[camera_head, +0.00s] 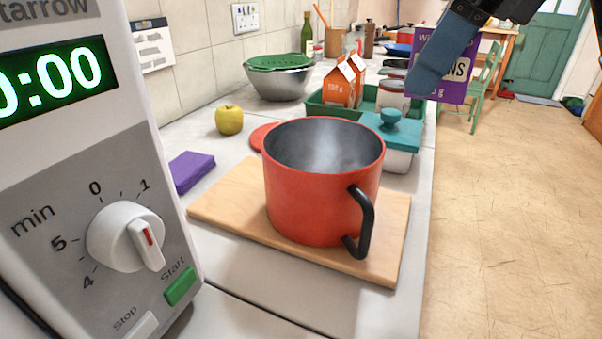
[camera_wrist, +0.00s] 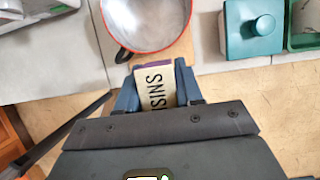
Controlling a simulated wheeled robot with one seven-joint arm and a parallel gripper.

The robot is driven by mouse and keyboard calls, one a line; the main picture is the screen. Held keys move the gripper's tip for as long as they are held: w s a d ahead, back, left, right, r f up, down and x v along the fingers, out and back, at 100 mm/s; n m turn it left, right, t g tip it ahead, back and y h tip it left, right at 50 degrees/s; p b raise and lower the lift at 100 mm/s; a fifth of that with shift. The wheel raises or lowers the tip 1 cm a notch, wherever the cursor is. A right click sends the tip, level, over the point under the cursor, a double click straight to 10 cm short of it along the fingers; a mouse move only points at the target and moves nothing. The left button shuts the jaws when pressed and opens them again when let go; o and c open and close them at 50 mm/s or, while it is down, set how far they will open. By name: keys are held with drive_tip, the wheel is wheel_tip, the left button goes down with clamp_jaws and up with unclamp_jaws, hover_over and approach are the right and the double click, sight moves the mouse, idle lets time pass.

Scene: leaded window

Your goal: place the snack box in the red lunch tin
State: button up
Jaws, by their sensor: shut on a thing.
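The snack box is a purple raisin box (camera_head: 463,82) with a cream label, in the upper right of the head view. My gripper (camera_head: 440,62) is shut on it, with a blue finger across its face. In the wrist view the box (camera_wrist: 158,84) sits between both fingers of my gripper (camera_wrist: 157,95). The box is in the air, right of the counter's contents. No clear red lunch tin shows. A large open red pot (camera_head: 312,205) with a black handle stands on a wooden board (camera_head: 225,205); its visible inside looks empty. A flat red disc (camera_head: 261,137) is partly hidden behind it.
A teal-lidded container (camera_head: 392,130) stands behind the pot, near the counter's right edge. A green tray (camera_head: 325,107) holds orange cartons (camera_head: 343,84) and a jar. A yellow apple (camera_head: 229,120), purple packet (camera_head: 192,171) and metal bowl (camera_head: 279,82) lie left. Open floor is right.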

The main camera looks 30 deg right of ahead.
drive_tip(key=shift+w+a+f+b, duration=0.2)
drive_tip(key=shift+w+a+f, duration=1.15)
drive_tip(key=shift+f, duration=0.45)
drive_tip(key=shift+w+a+f+b, duration=0.25)
drive_tip(key=shift+w+a+f, duration=0.85)
drive_tip(key=shift+w+f, duration=0.6)
drive_tip(key=shift+w+a+f+b, duration=0.2)
drive_tip(key=shift+w+a+f, duration=1.1)
drive_tip(key=shift+f, duration=0.65)
drive_tip(key=shift+f+b, duration=0.4)
drive_tip(key=shift+f, duration=0.05)
drive_tip(key=shift+f, duration=0.15)
drive_tip(key=o, duration=1.1)
